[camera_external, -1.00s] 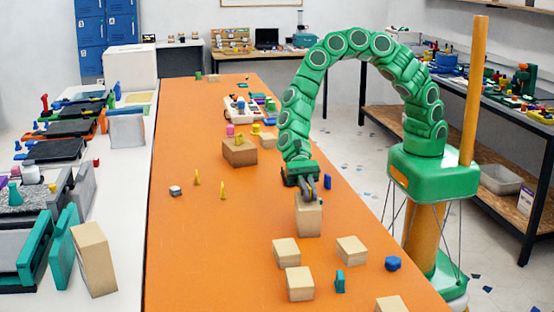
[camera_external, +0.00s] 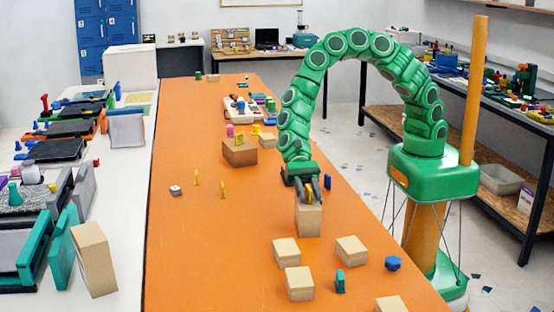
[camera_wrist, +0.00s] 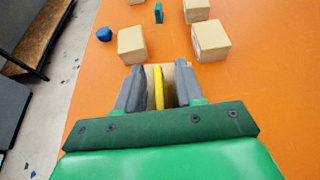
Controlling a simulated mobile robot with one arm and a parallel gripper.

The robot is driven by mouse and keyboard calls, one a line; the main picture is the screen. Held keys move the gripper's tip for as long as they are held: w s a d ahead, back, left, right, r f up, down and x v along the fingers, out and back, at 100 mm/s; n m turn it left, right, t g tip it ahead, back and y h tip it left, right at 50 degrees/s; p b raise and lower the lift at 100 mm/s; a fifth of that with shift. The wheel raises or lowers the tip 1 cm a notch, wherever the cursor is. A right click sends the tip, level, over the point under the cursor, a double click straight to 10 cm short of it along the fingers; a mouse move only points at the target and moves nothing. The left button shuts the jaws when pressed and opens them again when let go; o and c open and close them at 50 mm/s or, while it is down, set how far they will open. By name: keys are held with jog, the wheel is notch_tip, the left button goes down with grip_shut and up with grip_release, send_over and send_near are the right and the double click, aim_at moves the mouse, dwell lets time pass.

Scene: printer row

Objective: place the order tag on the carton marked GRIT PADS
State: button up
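My gripper (camera_external: 313,187) is over the top of a tall tan carton (camera_external: 308,220) near the right edge of the orange table. A thin yellow piece, seemingly the order tag (camera_wrist: 158,88), is upright between the fingers, with a gap on each side in the wrist view. My gripper (camera_wrist: 160,92) is open around it. The tag appears to stand on the carton top (camera_wrist: 171,72), though its lower edge is hidden. No GRIT PADS marking is legible on any carton.
Cartons stand nearby: front left (camera_external: 286,251), front right (camera_external: 351,249) and front middle (camera_external: 299,283). A blue piece (camera_external: 392,263) and a teal piece (camera_external: 340,281) are near them.

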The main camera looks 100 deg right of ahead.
jog(key=v, duration=1.2)
